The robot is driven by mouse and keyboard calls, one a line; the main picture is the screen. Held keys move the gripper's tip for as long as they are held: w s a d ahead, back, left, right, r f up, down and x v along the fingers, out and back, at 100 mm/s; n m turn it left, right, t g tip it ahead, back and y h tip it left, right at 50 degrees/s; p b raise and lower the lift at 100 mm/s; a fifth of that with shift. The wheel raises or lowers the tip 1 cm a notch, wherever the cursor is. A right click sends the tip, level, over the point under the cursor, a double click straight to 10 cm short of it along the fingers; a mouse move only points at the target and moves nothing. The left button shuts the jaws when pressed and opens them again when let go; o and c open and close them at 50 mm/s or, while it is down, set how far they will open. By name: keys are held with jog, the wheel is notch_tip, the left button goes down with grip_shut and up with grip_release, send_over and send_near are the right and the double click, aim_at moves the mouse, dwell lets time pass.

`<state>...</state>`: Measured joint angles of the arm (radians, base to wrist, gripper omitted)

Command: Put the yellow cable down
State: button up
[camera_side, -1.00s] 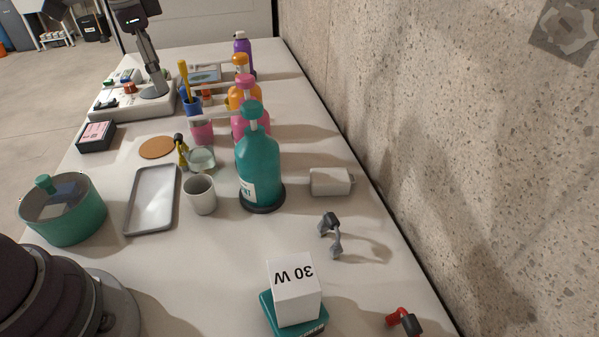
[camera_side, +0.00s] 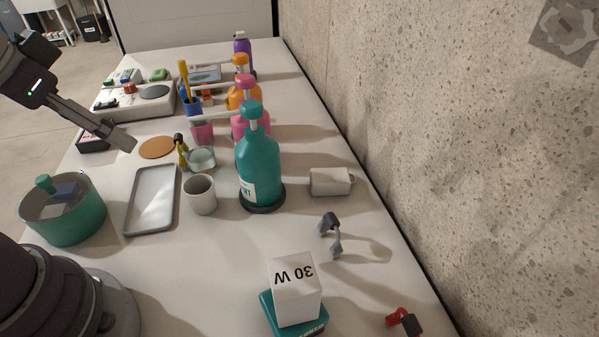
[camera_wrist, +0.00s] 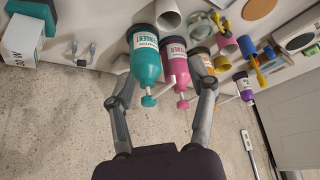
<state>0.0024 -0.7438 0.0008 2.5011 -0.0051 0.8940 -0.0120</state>
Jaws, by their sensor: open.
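The yellow cable (camera_side: 183,155), with a dark end on top, is beside the clear glass dish (camera_side: 202,158) in the side view; I cannot tell whether it leans on the rim. It also shows small near the top of the wrist view (camera_wrist: 222,24). My gripper (camera_side: 127,142) is in the air at the left, over the table's left side, apart from the cable. In the wrist view its fingers (camera_wrist: 164,70) are spread, with nothing held between them; the bottles show beyond them.
Teal (camera_side: 260,165), pink (camera_side: 243,124) and orange (camera_side: 238,96) pump bottles stand in a row right of the dish. A grey tray (camera_side: 130,212), white cup (camera_side: 201,196) and green pot (camera_side: 85,215) are nearer. A cork disc (camera_side: 157,148) lies left of the cable.

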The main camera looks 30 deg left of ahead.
jog(key=w+a+f+n+g+y, duration=0.3)
jog(key=a+f+n+y, duration=0.3)
jog(key=a+f+n, duration=0.6)
jog(key=n+t+y, duration=0.1)
jog(key=t+y, duration=0.1)
jog(key=t, duration=0.7)
send_near(174, 139)
jog(key=x, duration=0.4)
jog(key=shift+a, duration=0.25)
jog(key=shift+w+d+f, duration=0.1)
jog(key=shift+w+f, duration=0.05)
jog(key=shift+f, duration=0.1)
jog(key=shift+w+a+f, duration=0.2)
jog(key=shift+w, duration=0.1)
jog(key=shift+t, duration=0.3)
jog(key=shift+x, duration=3.15)
grip_shut()
jog(key=shift+r, duration=0.1)
